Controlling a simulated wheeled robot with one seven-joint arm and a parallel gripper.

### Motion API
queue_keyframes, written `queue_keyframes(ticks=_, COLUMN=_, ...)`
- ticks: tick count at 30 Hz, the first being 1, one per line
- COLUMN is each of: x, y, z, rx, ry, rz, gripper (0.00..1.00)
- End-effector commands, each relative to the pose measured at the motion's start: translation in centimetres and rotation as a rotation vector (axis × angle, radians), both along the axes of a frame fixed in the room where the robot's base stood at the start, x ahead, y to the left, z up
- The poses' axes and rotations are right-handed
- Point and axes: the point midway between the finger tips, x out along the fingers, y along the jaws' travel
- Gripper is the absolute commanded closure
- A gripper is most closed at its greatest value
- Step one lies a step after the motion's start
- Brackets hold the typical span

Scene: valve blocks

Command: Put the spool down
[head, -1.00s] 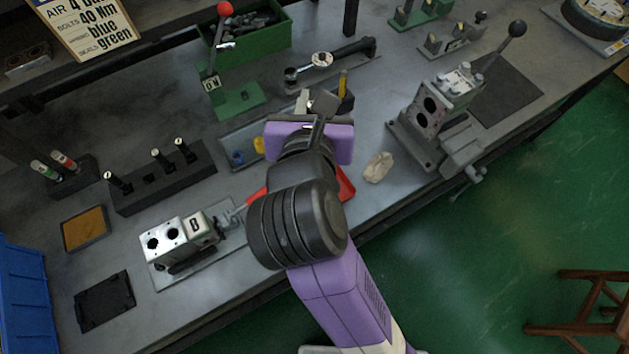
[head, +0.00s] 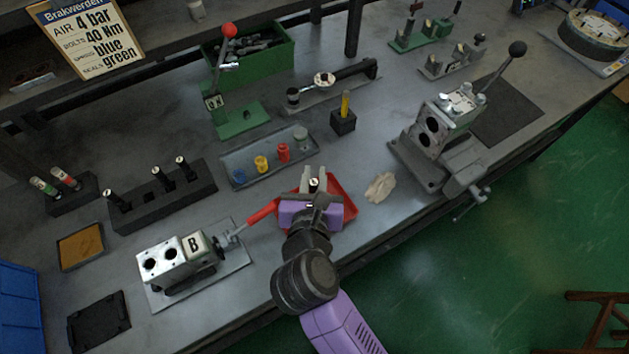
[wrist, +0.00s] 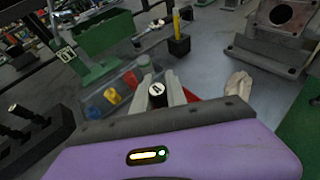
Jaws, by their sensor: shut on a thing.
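My gripper (head: 314,182) is shut on the spool (head: 314,185), a small dark cylinder with a pale marked top. In the wrist view the spool (wrist: 157,93) stands about upright between the two grey fingers. The red tray (head: 347,200) lies behind and under my gripper, and the spool appears over it. Whether the spool's lower end touches the tray is hidden. A red handle (head: 264,212) lies just left of my gripper, by valve block B (head: 178,262).
A grey tray (head: 243,158) with coloured pieces lies beyond my gripper. A black rack (head: 150,200) with several spools stands at left. A pale cloth (head: 380,187) lies at right, near a clamped block (head: 432,135). Bare bench shows between the cloth and the black stand (head: 343,123).

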Motion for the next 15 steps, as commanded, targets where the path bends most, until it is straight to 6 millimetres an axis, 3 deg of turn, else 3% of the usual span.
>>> queue_keyframes(ticks=5, x=0.0, y=0.0, z=-2.5, rx=-0.002, ry=0.001, rz=0.001, gripper=1.0)
queue_keyframes(ticks=15, x=0.0, y=0.0, z=-2.8, rx=-0.001, ry=-0.001, rz=0.0, gripper=1.0)
